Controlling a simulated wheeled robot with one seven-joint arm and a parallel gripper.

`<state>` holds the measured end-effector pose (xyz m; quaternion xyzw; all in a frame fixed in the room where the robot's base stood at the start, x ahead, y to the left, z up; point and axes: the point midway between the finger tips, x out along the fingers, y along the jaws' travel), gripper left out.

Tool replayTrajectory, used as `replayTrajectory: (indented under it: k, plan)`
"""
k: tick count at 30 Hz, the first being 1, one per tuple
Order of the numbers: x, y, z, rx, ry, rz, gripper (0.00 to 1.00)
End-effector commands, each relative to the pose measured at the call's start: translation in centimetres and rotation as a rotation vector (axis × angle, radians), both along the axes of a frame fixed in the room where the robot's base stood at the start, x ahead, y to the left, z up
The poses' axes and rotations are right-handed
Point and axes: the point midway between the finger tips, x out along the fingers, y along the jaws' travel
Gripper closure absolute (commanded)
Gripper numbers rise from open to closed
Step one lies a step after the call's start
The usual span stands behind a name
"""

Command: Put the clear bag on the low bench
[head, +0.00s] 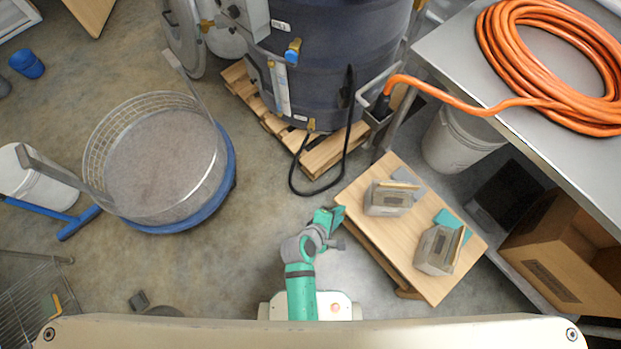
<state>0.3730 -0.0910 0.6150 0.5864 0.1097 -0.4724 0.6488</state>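The low bench (364,231) is a small pale wooden table right of centre. Two greyish, boxy bag-like packs with dark labels lie on it: one pack (388,199) toward the back and one pack (436,252) toward the front right. I cannot tell whether either is the clear bag, and no other clear bag shows plainly. My green and grey arm reaches up beside the bench's left edge. My gripper (338,213) seems to be at its far end, by the bench's left corner. Its fingers are too small to make out, and I see nothing held.
A round mesh-walled basket (153,205) on a blue base stands at left. A dark tank (340,60) stands on a pallet (325,154) behind. A steel table (470,75) with an orange hose (500,55) overhangs the right; a cardboard box (545,265) sits below.

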Motion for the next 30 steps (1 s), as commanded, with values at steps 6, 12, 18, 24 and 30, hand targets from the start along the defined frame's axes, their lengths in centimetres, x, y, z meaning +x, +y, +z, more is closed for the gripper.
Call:
replayTrajectory:
  k: [6,12,18,24,30]
  plan:
    - [-5.1,4.7,2.4,0.385,-0.261,-0.059,0.79]
    - [-8.9,8.1,8.5,0.761,-0.497,-0.167,0.79]
    - [-12.1,9.6,16.9,1.128,-0.719,-0.303,0.79]
    - [-13.9,9.4,23.4,1.369,-0.872,-0.399,0.79]
    - [-14.3,9.1,25.4,1.441,-0.919,-0.424,0.79]
